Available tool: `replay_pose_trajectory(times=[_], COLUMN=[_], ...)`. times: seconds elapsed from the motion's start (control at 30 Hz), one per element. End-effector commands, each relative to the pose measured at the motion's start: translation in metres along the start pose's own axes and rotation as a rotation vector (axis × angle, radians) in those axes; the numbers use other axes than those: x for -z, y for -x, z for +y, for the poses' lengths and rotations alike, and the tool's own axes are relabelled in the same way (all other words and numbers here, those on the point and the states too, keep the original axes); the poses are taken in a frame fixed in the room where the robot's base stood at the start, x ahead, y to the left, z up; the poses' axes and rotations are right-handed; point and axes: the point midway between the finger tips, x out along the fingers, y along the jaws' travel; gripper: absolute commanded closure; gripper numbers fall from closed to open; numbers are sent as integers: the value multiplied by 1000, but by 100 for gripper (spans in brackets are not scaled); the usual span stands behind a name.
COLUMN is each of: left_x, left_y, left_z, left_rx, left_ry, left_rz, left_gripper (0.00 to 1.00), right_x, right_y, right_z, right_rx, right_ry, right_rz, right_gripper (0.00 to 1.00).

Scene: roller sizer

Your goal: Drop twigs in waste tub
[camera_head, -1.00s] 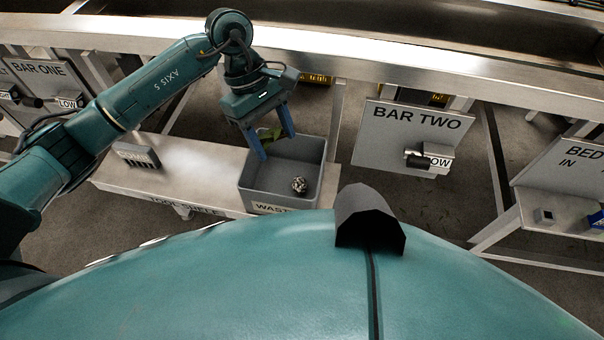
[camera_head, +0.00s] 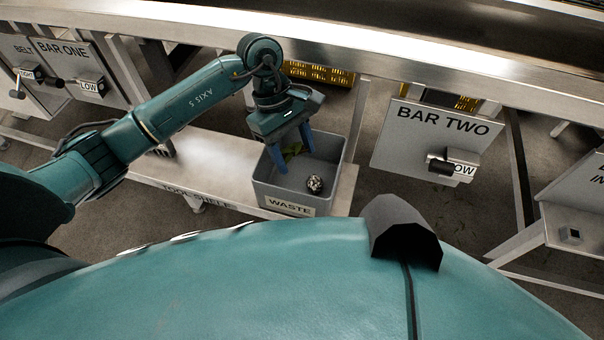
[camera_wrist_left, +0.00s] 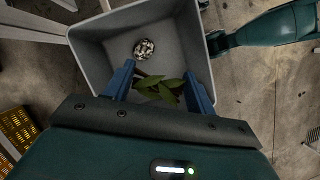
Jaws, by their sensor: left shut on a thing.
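The grey waste tub (camera_head: 278,200) stands on the tool shelf with a "WASTE" label on its front. It also shows in the left wrist view (camera_wrist_left: 93,47). My left gripper (camera_head: 293,157) points down over the tub, its blue fingers at or inside the rim. It is shut on the green leafy twigs (camera_wrist_left: 160,88), which also show between the fingers in the head view (camera_head: 292,151). A speckled black-and-white ball-like thing (camera_head: 315,184) lies on the tub floor, also in the left wrist view (camera_wrist_left: 144,48). I cannot tell whether the twigs touch the tub floor. My right gripper is not in view.
The tool shelf (camera_head: 215,165) extends left of the tub. The BAR TWO panel (camera_head: 430,145) with its knob stands to the right, and the BAR ONE panel (camera_head: 75,75) at the left. A metal rail (camera_head: 330,55) runs behind my left arm.

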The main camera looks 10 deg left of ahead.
Motion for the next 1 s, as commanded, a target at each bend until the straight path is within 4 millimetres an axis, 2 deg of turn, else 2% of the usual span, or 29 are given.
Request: replay_pose_trajectory(times=[0.03, 0.3, 0.63, 0.77, 1.0], left_x=[0, 0, 0, 1, 1], left_y=[0, 0, 5, 23, 77], left_z=[0, 0, 0, 1, 1], left_rx=[0, 0, -1, -3, -4], left_ry=[0, 0, 0, 0, 0], left_rz=[0, 0, 1, 3, 4], left_gripper=[42, 20, 19, 19, 19], right_x=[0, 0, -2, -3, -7], right_y=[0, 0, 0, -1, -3], right_z=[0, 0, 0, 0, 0], right_rx=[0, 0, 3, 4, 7], right_ry=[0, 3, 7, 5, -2], right_rz=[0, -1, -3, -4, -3], right_gripper=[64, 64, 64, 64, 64])
